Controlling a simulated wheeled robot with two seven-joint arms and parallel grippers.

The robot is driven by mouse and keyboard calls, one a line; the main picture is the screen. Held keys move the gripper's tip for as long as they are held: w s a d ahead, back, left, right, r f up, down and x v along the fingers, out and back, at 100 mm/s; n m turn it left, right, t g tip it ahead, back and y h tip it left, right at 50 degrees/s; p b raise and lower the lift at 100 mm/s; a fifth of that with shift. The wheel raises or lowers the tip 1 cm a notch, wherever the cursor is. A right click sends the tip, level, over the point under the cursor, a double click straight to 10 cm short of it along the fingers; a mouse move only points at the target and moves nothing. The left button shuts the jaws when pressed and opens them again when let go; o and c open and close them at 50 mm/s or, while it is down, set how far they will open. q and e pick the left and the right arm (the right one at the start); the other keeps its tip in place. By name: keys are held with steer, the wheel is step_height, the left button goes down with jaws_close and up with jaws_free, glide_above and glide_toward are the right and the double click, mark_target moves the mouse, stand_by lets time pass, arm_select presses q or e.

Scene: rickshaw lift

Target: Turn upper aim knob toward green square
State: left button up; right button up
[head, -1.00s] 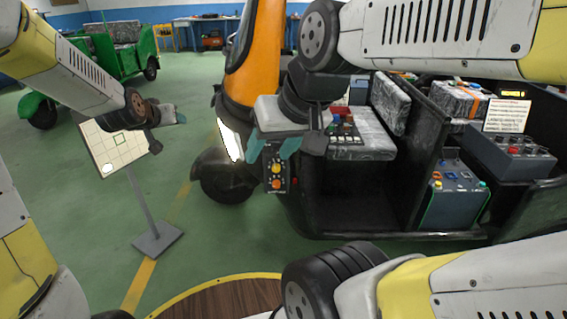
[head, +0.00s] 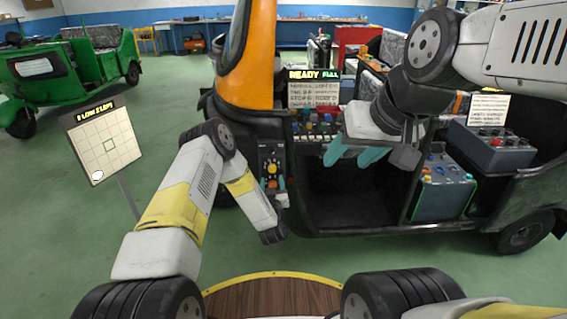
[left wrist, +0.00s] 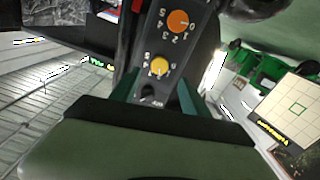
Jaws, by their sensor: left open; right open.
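The aim panel (head: 271,160) on the front of the black and orange rickshaw has a yellow upper knob (head: 272,168) and an orange lower knob (head: 272,184). In the left wrist view, which is upside down, the yellow knob (left wrist: 160,67) is just beyond and between my open left fingers (left wrist: 158,82); contact cannot be told. The orange knob (left wrist: 177,22) is farther off. On the target board (head: 84,138), a white light spot (head: 98,176) is at lower left, below and left of the green square (head: 110,146). My right gripper (head: 353,156) is open and empty before the rickshaw.
A READY FULL display (head: 313,75) stands above a row of coloured controls (head: 315,125). A control box (head: 442,185) and a grey box with buttons (head: 490,145) are at the right. A green rickshaw (head: 75,62) is at back left.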

mark_target(272, 170)
arm_select(q)
steer(key=w, duration=0.7)
steer(key=shift+w+d+f, duration=0.1)
steer(key=shift+w, duration=0.2)
jaws_close()
